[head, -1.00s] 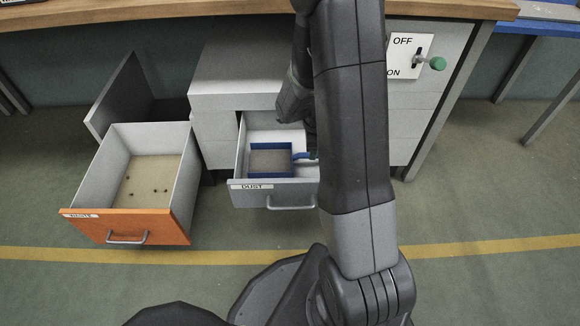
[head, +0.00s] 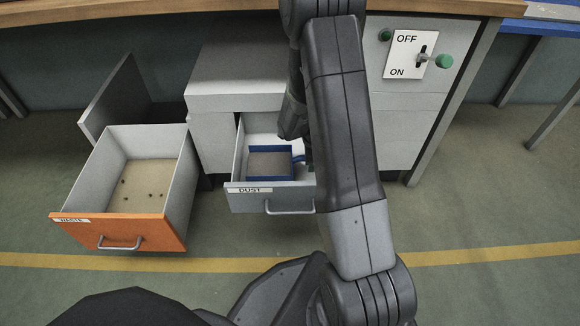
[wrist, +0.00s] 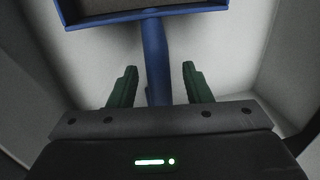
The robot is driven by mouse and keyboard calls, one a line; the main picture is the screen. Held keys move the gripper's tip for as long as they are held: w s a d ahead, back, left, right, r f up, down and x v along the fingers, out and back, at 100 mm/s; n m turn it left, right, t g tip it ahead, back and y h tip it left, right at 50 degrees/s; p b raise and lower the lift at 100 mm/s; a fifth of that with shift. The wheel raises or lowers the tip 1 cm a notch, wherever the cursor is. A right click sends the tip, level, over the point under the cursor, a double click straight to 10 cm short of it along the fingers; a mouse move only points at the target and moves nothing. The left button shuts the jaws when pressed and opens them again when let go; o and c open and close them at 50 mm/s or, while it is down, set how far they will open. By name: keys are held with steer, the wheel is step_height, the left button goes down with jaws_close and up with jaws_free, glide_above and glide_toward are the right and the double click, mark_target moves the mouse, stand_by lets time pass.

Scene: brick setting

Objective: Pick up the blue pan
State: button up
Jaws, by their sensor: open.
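The blue pan (head: 269,163) lies in the open grey drawer labelled DUST, with a dusty-looking flat bottom and blue rims. Its handle points right, toward my gripper, and is partly hidden by my arm in the head view. In the wrist view the pan's rim (wrist: 130,14) is at the top and its blue handle (wrist: 154,55) runs down between my fingers. My gripper (wrist: 158,86) is open, with one green finger on each side of the handle and a gap on both sides. In the head view my arm hides most of the gripper.
The DUST drawer's walls (head: 275,198) surround the pan closely. An open orange-fronted drawer labelled WASTE (head: 120,232) stands to the left with small dark bits inside. A switch plate (head: 411,54) with a green-knobbed lever is at the upper right. A wooden worktop (head: 150,17) overhangs above.

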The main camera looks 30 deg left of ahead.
jaws_close()
